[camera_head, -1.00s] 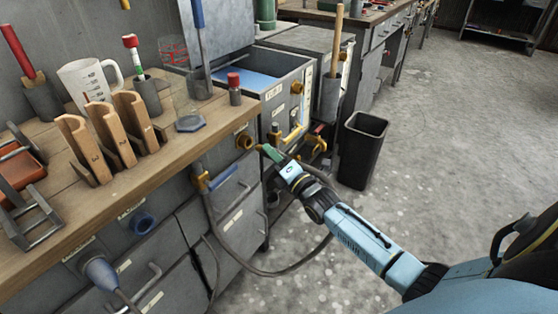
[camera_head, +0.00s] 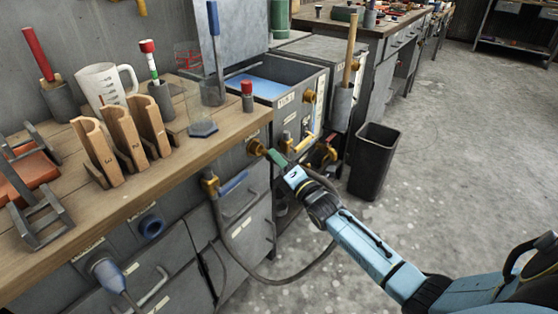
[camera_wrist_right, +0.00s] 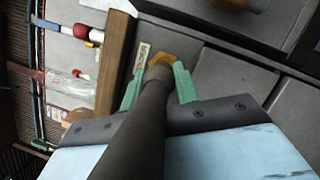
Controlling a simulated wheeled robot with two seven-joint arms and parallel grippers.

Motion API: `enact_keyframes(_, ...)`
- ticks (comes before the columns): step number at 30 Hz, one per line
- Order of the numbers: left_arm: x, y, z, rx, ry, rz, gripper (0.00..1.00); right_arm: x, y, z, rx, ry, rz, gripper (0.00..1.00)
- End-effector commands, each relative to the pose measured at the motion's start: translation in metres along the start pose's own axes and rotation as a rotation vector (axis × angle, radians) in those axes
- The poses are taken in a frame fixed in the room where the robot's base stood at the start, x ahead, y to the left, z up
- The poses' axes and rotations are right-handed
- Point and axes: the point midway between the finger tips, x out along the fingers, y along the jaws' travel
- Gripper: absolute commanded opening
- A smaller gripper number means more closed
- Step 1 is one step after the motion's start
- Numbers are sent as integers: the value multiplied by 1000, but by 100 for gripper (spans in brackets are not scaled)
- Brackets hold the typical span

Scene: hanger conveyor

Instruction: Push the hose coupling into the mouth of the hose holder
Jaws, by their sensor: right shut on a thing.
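My right gripper (camera_head: 273,156) is shut on the hose coupling (camera_wrist_right: 158,72), at the end of a dark hose (camera_head: 296,274). In the wrist view the coupling sits between my green fingertips (camera_wrist_right: 157,84); in the head view the fingers hide most of it. The brass-coloured hose holder (camera_head: 256,147) juts from the cabinet front below the bench's right end, right at my fingertips. It also shows in the wrist view (camera_wrist_right: 184,70), partly behind the coupling. The coupling's tip reaches the holder, but I cannot tell how deep it sits. My left gripper is not in view.
The hose hangs in a loop to a brass fitting (camera_head: 210,184) with a blue lever (camera_head: 234,183). A blue socket (camera_head: 151,227) and a blue nozzle (camera_head: 108,272) are further left. A black bin (camera_head: 375,162) stands to the right. The floor (camera_head: 450,180) there is clear.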

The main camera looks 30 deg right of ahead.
Motion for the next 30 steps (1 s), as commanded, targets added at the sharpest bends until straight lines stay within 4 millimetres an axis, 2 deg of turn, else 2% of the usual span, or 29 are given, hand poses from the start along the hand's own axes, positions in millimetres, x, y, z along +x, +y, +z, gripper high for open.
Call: enact_keyframes(30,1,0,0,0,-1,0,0,8,1,-2,2,-2,2,4)
